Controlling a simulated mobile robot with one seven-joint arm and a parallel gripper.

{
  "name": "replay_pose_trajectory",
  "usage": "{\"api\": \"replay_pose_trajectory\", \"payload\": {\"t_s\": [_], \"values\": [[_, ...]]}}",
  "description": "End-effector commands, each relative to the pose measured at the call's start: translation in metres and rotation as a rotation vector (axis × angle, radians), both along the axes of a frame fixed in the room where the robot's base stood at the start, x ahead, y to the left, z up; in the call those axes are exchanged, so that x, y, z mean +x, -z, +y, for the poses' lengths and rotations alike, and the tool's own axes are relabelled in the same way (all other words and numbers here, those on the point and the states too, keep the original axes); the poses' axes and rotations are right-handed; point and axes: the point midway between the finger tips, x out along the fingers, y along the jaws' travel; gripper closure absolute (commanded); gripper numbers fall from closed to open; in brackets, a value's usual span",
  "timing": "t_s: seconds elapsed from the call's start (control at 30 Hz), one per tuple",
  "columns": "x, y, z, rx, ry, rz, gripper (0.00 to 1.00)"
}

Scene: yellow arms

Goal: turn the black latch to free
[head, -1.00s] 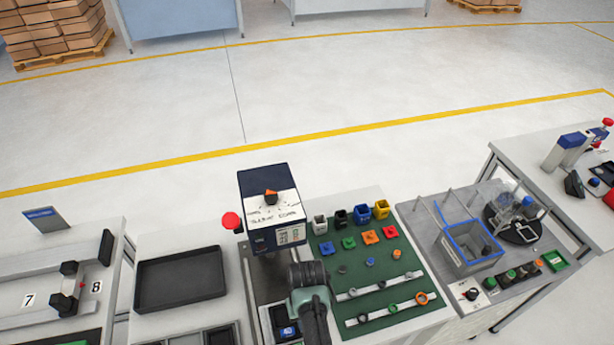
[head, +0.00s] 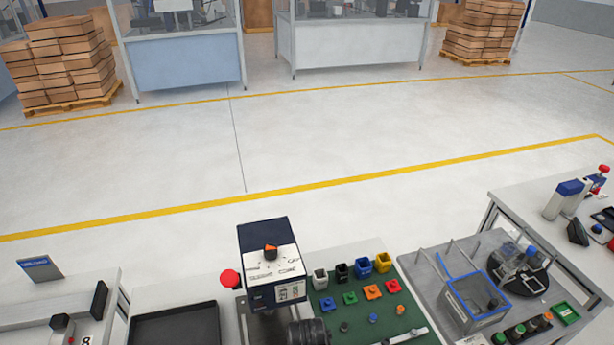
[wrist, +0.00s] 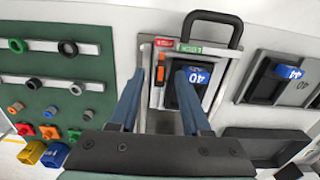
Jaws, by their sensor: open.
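My gripper (wrist: 161,76) is open in the wrist view, its two blue-grey fingers apart with nothing held between them. A black part holding a blue piece marked 40 (wrist: 197,77) sits partly behind the right finger. A small orange part (wrist: 160,73) shows between the fingers. I cannot tell for certain which black part is the latch, or how it is turned.
A green board (wrist: 55,85) with rings and coloured blocks lies left in the wrist view. Black trays stand right. In the head view, a dark blue box (head: 262,235) with an orange knob and a red button (head: 229,278) stand near my arm.

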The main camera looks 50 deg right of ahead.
Motion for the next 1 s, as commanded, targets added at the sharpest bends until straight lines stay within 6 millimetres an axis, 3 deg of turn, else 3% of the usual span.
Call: {"api": "replay_pose_trajectory", "payload": {"t_s": [0.17,0.6,0.8,1.0], "values": [[0.0,-0.021,0.0,-0.003,0.0,-0.003,0.53],[0.001,-0.105,0.0,-0.003,-0.001,-0.004,0.53],[0.0,-0.123,0.0,-0.001,-0.002,-0.001,0.53],[0.0,-0.127,0.0,-0.001,-0.001,-0.001,0.53]]}}
